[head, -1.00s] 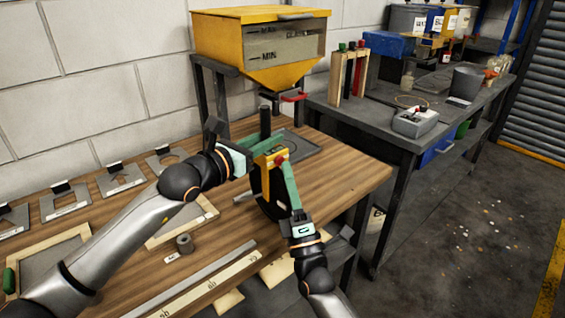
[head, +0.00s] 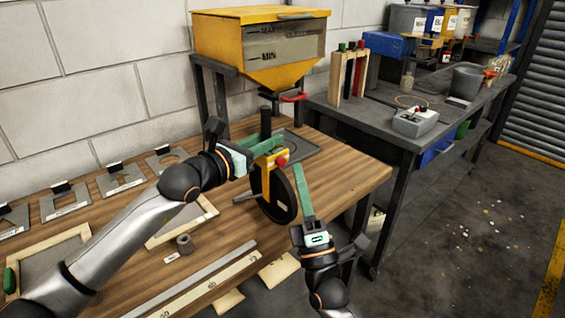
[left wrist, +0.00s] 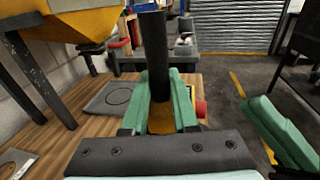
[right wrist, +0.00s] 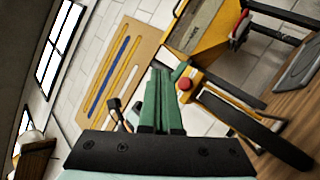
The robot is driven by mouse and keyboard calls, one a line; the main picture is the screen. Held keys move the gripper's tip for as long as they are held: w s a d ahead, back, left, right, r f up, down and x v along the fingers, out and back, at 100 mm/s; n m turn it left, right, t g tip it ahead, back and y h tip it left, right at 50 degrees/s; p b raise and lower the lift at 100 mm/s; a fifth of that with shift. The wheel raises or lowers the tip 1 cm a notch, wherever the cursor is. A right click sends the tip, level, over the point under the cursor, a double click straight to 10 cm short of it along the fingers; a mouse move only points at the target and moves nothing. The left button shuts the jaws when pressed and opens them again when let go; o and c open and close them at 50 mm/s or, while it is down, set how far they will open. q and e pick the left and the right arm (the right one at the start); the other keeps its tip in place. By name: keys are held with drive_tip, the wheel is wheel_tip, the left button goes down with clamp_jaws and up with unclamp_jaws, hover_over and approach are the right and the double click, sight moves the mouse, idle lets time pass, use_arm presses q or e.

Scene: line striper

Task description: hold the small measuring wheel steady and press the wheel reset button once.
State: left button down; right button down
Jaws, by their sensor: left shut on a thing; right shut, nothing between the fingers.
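The small measuring wheel (head: 284,200) has a black wheel, a yellow bracket and a black upright handle (left wrist: 153,55). It stands upright at the table's right part. The red reset button (head: 282,161) is on the bracket's right side; it also shows in the left wrist view (left wrist: 201,108) and the right wrist view (right wrist: 184,84). My left gripper (head: 264,147) is shut on the measuring wheel at the base of its handle. My right gripper (head: 299,167) is shut and empty, just right of the button with a visible gap. Its closed fingers (right wrist: 158,95) show in the right wrist view.
A yellow hopper (head: 290,75) with a red lever (head: 294,97) stands behind the wheel. A grey plate (head: 300,147) lies on the table (head: 345,185) beyond it. Stencil plates, a frame and a ruler (head: 200,285) lie to the left. Open floor lies at right.

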use_arm(q)
drive_tip(key=shift+a, duration=0.1)
use_arm(e)
drive_tip(key=shift+s+d, duration=0.85)
drive_tip(key=shift+s, duration=0.15)
use_arm(q)
drive_tip(key=c, duration=0.6)
unclamp_jaws()
